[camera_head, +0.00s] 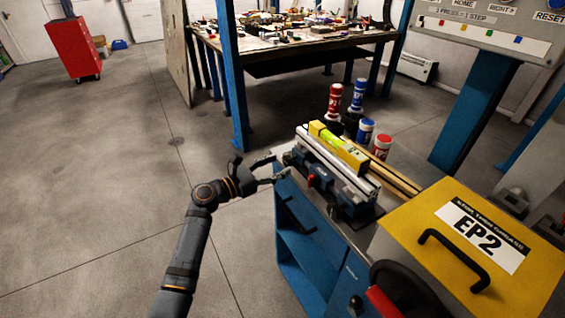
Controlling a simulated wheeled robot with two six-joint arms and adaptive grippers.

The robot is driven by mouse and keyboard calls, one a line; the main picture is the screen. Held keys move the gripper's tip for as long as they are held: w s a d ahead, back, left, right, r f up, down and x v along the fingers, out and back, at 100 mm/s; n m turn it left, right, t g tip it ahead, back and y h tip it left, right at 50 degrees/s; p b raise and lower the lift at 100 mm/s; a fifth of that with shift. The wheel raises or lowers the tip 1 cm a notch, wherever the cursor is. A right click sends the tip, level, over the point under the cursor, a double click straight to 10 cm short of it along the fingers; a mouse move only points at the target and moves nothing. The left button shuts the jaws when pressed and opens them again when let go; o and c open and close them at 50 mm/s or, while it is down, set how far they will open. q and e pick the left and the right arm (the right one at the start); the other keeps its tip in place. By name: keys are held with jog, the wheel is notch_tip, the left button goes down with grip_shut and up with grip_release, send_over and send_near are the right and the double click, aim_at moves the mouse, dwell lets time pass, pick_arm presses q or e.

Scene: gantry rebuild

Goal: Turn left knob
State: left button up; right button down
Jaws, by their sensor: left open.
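My left gripper (277,168) is open and empty, at the left end of a metal rail device (338,172) on the blue cabinet's top. Its two fingers point right, towards small dark parts at that end. A small red knob-like part (311,181) sits on the device's front side, a little right of the fingertips and apart from them. A dark part (333,210) is further along the same side. These parts are too small to tell which is the left knob. My right gripper is not in view.
A yellow level (338,146) lies on the rail. Red and blue bottles (358,95) and cans (381,147) stand behind it. A yellow "EP2" box (420,222) is at the right. The blue cabinet (305,235) has open shelves.

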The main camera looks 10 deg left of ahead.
pick_arm(q)
jog(key=shift+x, duration=1.25)
jog(key=shift+c, duration=0.4)
jog(key=c, duration=1.1)
jog(key=m+b, duration=0.2)
jog(key=m, duration=0.1)
jog(key=shift+f, duration=0.3)
jog(key=shift+r+m+b, duration=0.2)
jog(key=shift+m+b, duration=0.3)
jog(key=shift+m, duration=0.2)
